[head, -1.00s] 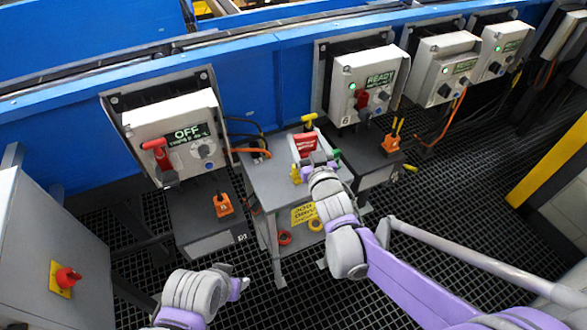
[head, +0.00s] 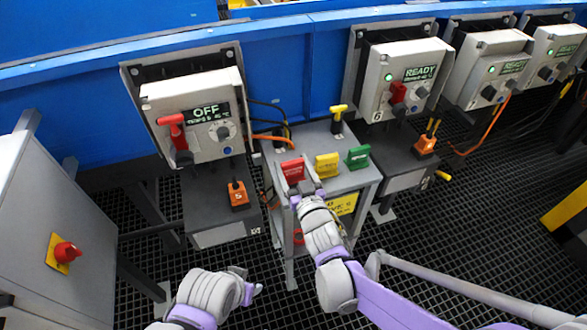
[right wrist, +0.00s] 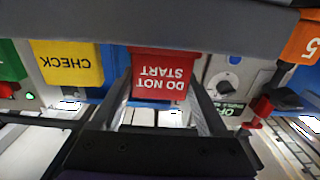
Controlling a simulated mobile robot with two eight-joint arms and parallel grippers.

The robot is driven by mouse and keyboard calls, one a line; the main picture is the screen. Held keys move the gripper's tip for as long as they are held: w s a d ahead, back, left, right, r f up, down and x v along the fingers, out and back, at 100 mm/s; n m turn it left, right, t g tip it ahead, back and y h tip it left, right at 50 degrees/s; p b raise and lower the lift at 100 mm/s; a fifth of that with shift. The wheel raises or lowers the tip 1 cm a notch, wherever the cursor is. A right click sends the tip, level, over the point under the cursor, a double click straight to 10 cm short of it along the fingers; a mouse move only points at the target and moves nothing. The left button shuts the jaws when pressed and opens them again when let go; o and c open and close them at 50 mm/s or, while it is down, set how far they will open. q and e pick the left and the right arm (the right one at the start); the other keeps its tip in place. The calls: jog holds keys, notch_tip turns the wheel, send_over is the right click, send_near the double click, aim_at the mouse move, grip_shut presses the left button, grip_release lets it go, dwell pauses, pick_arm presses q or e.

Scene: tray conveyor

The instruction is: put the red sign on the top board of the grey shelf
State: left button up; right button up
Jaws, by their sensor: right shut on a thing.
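The red sign (head: 293,170), which reads DO NOT START in the right wrist view (right wrist: 165,75), is upright at the front left of the top board of the grey shelf (head: 345,183). It stands in a row with the yellow and green signs. My right gripper (head: 306,188) is shut on the red sign, with one finger on each side of it in the right wrist view (right wrist: 165,108). I cannot tell whether the sign's lower edge touches the board. My left gripper (head: 249,284) hangs low in front, away from the shelf, and its jaw opening is unclear.
A yellow CHECK sign (head: 327,166) and a green sign (head: 358,157) stand right of the red one. A yellow-handled item (head: 339,113) is at the board's back. Control boxes flank the shelf, the left reading OFF (head: 206,112) and the right READY (head: 421,72).

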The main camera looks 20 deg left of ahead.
jog(key=shift+f, duration=0.35)
jog(key=shift+f, duration=0.1)
jog(key=shift+f, duration=0.15)
jog(key=o, duration=1.4)
jog(key=shift+r, duration=0.2)
jog(key=shift+s+d+r, duration=0.1)
jog(key=shift+s+d, duration=0.05)
jog(key=v, duration=1.1)
jog(key=shift+s+d, duration=0.2)
jog(key=shift+s, duration=0.05)
